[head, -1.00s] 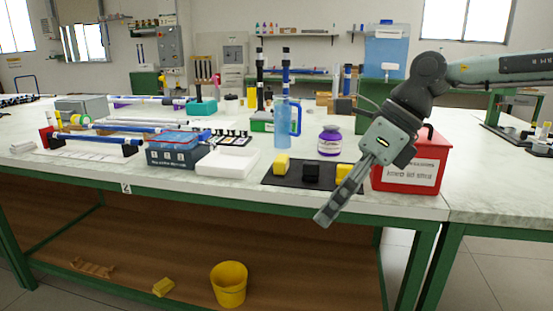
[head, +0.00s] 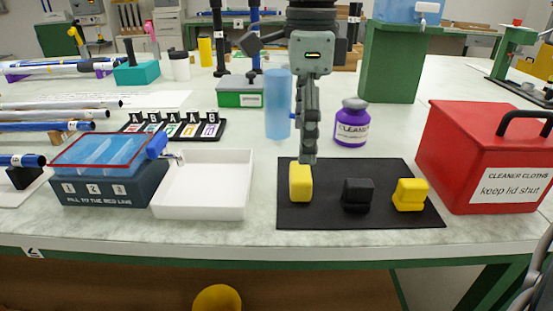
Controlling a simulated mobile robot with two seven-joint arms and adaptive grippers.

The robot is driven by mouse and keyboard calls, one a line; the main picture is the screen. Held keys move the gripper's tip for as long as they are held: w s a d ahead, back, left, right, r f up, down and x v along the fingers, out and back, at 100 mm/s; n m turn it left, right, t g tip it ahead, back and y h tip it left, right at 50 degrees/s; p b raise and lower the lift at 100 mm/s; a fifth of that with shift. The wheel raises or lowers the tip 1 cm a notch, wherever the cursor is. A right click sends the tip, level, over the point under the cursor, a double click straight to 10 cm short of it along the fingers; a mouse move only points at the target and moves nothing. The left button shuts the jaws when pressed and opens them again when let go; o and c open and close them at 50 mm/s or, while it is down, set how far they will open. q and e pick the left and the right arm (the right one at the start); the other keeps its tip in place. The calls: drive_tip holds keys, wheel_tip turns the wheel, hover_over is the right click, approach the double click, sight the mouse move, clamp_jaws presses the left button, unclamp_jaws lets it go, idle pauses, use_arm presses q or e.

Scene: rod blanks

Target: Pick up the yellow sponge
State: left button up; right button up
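A plain yellow block (head: 301,184), which looks like the sponge, stands upright on the left part of a black mat (head: 330,217). My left gripper is not in view.
A white tray (head: 203,207) and a dark blue box (head: 113,188) stand left of the mat. A red cleaner-cloths box (head: 455,150) is at the right. The table's front edge is close to the mat.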

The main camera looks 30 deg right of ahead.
sight(301, 171)
drive_tip(key=shift+w+f, duration=0.15)
drive_tip(key=shift+f, duration=0.4)
wheel_tip(301, 171, down, 6)
drive_tip(key=shift+r, duration=0.25)
drive_tip(key=shift+f, duration=0.55)
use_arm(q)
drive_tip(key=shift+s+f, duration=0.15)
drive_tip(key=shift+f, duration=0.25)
use_arm(e)
drive_tip(key=c, duration=1)
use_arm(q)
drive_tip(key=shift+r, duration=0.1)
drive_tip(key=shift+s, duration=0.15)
use_arm(e)
drive_tip(key=shift+r, duration=0.1)
